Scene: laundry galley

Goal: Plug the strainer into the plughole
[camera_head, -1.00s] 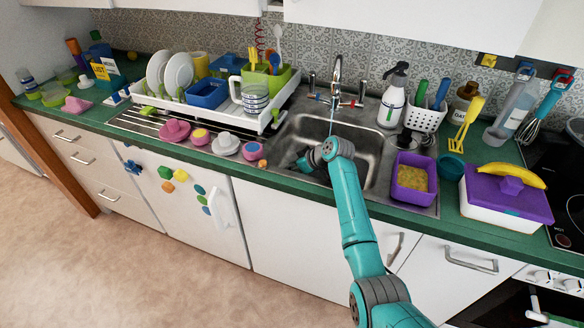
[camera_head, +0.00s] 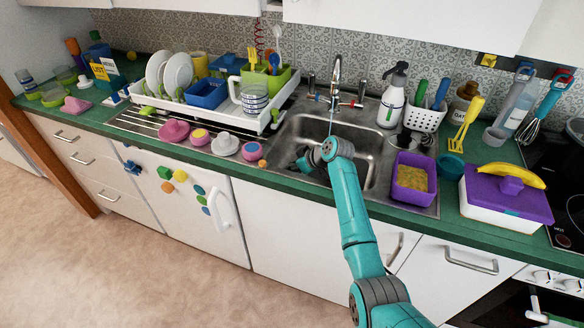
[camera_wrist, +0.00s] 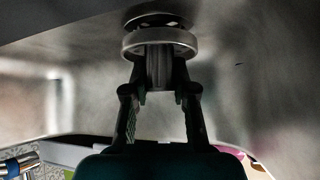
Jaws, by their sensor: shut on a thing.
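The strainer (camera_wrist: 160,42) is a round metal piece with a pale rim and a grey ribbed stem. In the wrist view my gripper (camera_wrist: 160,86) is shut on its stem, one finger on each side. The dark round plughole (camera_wrist: 157,17) shows just past the strainer's rim in the sink floor; the strainer hides part of it. The two lie close in line, but I cannot tell whether they touch. In the head view my arm reaches down into the metal sink (camera_head: 369,150), and the strainer and plughole cannot be made out there.
The tap (camera_head: 336,75) stands behind the sink. A purple tub (camera_head: 411,190) is at the sink's right and a white dish rack (camera_head: 222,112) at its left. Pink cups and bowls (camera_head: 174,130) line the drainer. Sink walls surround my gripper closely.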

